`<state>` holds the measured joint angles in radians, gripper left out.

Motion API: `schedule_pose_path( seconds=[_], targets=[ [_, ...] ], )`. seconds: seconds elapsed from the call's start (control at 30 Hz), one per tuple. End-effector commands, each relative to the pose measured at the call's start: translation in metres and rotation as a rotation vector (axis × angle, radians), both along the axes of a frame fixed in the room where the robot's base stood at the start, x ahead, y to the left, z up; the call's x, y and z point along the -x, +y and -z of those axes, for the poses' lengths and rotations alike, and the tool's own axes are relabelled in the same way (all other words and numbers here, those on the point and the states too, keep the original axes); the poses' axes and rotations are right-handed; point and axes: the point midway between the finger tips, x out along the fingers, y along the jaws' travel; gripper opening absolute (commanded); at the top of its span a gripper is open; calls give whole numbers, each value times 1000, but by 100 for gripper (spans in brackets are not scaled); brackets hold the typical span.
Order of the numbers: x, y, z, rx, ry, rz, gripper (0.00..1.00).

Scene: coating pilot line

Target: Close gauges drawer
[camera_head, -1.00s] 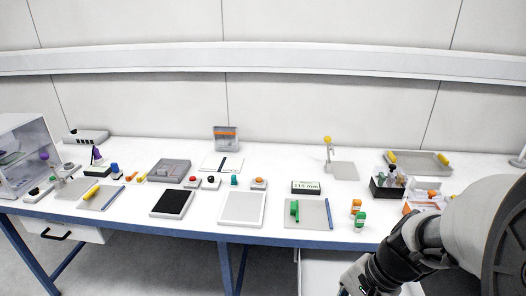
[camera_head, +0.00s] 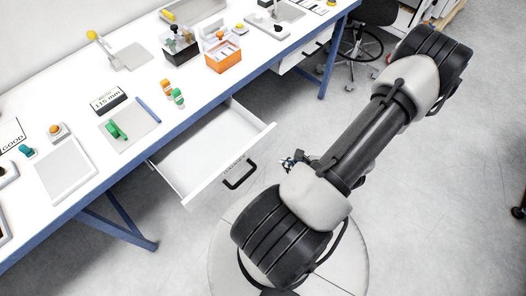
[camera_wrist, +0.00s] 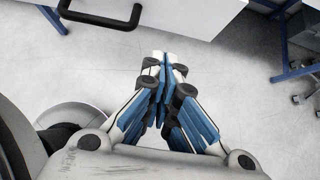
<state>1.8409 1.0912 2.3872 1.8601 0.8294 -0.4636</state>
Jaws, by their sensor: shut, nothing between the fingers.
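The gauges drawer (camera_head: 198,153) is pulled out from under the blue-edged table in the head view. It looks white and empty inside, with a black bar handle (camera_head: 239,175) on its front panel. In the wrist view, the black handle (camera_wrist: 103,14) shows at the upper left on a white front. My gripper (camera_wrist: 165,62) is shut and empty, with its fingertips together over the grey floor, to the right of and apart from the handle. In the head view my gripper (camera_head: 291,162) shows only as a small part beside my arm, just right of the drawer front.
The table (camera_head: 222,90) carries a green clamp-like object (camera_head: 116,130), small bottles (camera_head: 178,97) and an orange bin (camera_head: 223,54). Another drawer (camera_head: 305,50) and a black stool (camera_head: 357,40) are farther right. Open floor lies right of the drawer.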

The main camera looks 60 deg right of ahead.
Motion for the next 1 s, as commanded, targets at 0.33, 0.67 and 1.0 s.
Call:
schedule_pose_path(
  seconds=[0.33, 0.67, 1.0],
  targets=[
    [-39, -8, 44, -2, 1, -6, 0],
    [-88, -21, 71, 3, 1, -6, 0],
    [-107, -26, 70, 0, 1, 1, 0]
  ],
)
